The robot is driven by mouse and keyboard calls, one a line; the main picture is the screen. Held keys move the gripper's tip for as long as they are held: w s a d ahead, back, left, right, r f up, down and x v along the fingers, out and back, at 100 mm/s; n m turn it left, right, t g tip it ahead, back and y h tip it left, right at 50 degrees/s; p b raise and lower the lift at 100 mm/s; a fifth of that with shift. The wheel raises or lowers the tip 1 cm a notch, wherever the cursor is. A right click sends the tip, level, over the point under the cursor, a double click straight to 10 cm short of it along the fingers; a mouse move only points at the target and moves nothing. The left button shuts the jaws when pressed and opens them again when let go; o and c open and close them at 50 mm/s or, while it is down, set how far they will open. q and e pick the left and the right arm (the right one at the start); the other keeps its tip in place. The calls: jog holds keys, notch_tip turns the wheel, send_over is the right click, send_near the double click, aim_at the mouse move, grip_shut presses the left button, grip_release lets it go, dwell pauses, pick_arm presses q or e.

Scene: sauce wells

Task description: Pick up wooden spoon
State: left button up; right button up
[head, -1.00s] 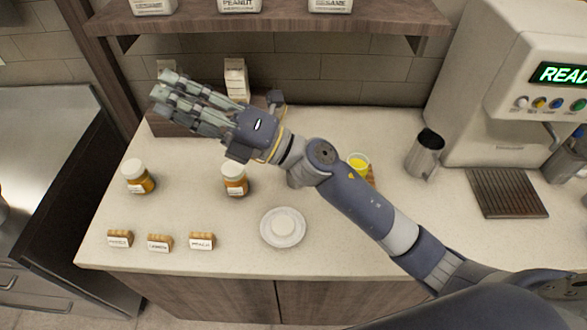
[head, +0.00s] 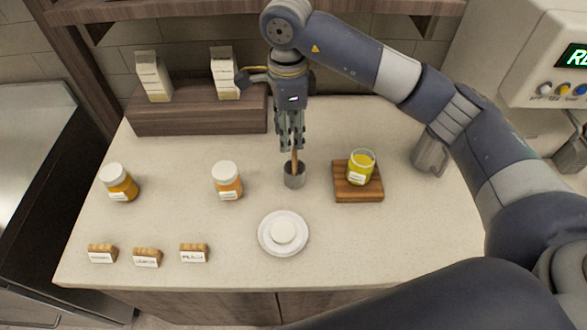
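The wooden spoon (head: 295,160) stands upright in a small grey metal cup (head: 294,181) on the counter; only a short length of its handle shows. My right gripper (head: 291,147) points straight down above the cup, with its fingertips at the handle. The fingers hide the handle's upper part, and the cup hides its lower end. The fingers look close together, but I cannot tell whether they grip the handle. My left gripper is not in view.
A jar of yellow sauce (head: 361,168) stands on a wooden board (head: 357,193) right of the cup. Two amber jars, left (head: 119,183) and middle (head: 228,181), stand to the left. A white plate (head: 283,247) lies in front. Cartons stand on a wooden riser (head: 200,116) behind.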

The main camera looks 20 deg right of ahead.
aim_at(296, 159)
jog(key=f+p, duration=0.1)
jog(key=f, duration=0.2)
jog(key=d+f+p, duration=0.1)
jog(key=f+p, duration=0.1)
jog(key=f, duration=0.1)
jog(key=f+p, duration=0.1)
jog(key=f, duration=0.2)
jog(key=shift+s+d, duration=0.15)
jog(key=shift+s, duration=0.15)
jog(key=shift+f+p, duration=0.3)
jog(key=shift+f, duration=0.2)
jog(key=shift+w, duration=0.1)
grip_shut()
